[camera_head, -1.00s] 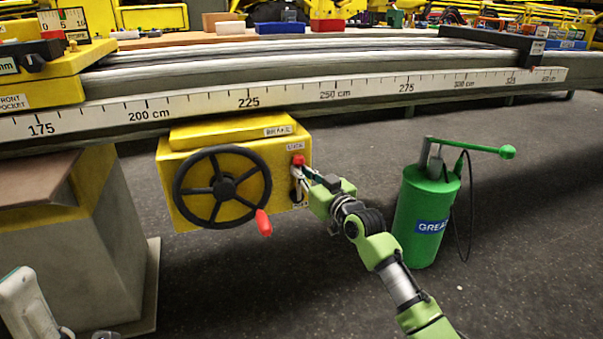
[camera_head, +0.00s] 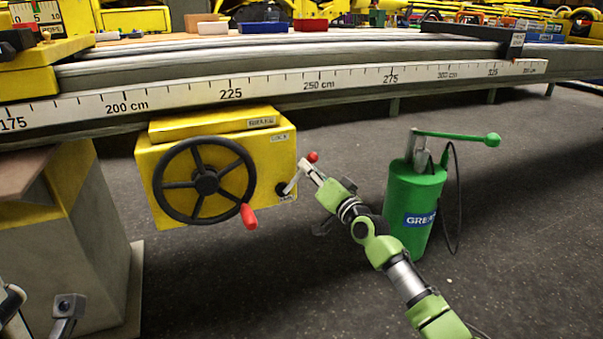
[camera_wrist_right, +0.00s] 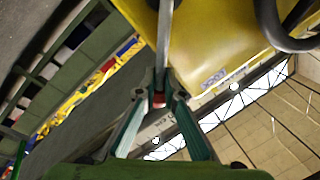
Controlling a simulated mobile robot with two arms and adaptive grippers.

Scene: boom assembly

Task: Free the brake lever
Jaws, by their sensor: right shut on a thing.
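The yellow brake box (camera_head: 215,135) hangs under the beam, with a black handwheel (camera_head: 205,182) on its front. The grey brake lever (camera_head: 293,182) pivots low on the box's right side and leans up and right. Its red knob (camera_head: 313,157) is at my right gripper (camera_head: 309,170), clear of the small upper label. In the right wrist view, my right gripper's fingers (camera_wrist_right: 158,103) close around the lever's red end (camera_wrist_right: 158,98). Grey parts that look like my left gripper (camera_head: 66,306) show at the lower left; their opening is unclear.
A green grease pump (camera_head: 408,205) with a long handle stands just behind my right forearm. The handwheel's red grip (camera_head: 249,217) sticks out near the lever. The ruled beam (camera_head: 350,82) runs above; a grey pedestal (camera_head: 65,245) stands left. Open floor lies below the box.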

